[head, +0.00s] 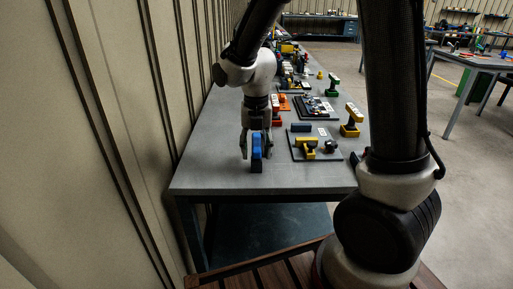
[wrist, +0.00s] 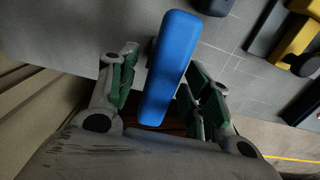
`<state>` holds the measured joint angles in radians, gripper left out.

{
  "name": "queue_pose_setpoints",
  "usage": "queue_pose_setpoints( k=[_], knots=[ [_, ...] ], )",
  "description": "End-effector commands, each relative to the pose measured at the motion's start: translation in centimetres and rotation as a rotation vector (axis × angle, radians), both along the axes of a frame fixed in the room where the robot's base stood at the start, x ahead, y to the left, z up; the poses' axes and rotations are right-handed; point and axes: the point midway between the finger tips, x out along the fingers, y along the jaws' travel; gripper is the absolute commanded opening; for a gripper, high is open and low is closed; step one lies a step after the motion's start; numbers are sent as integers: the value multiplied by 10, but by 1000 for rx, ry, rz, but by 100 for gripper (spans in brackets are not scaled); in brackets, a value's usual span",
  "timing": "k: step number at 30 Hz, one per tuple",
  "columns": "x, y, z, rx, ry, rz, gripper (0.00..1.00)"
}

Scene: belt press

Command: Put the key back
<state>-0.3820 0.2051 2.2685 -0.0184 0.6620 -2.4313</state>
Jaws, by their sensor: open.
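A blue bar-shaped handle (head: 257,146), which may be the key's, stands upright near the front of the grey bench, on a dark base (head: 256,168). My gripper (head: 255,148) is above and around it, with the fingers pointing down. In the wrist view the blue handle (wrist: 167,70) lies between my open fingers (wrist: 161,88), with a gap on the left side; the right finger is close to it, and I cannot tell if they touch.
Right of my gripper is a dark plate (head: 298,154) with a yellow T-shaped piece (head: 306,146). A dark blue block (head: 301,127) is behind it. The bench (head: 210,165) is clear at left.

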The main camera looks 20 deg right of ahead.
Motion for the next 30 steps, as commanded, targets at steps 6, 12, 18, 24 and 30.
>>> queue_pose_setpoints(
  k=[6,12,18,24,30],
  knots=[
    [1,1,22,2,-5,0,49],
    [1,1,68,2,-6,0,49],
    [0,1,105,2,-4,0,49],
    [-1,1,119,1,-1,0,49],
    [-1,1,120,1,-1,0,49]
  ],
)
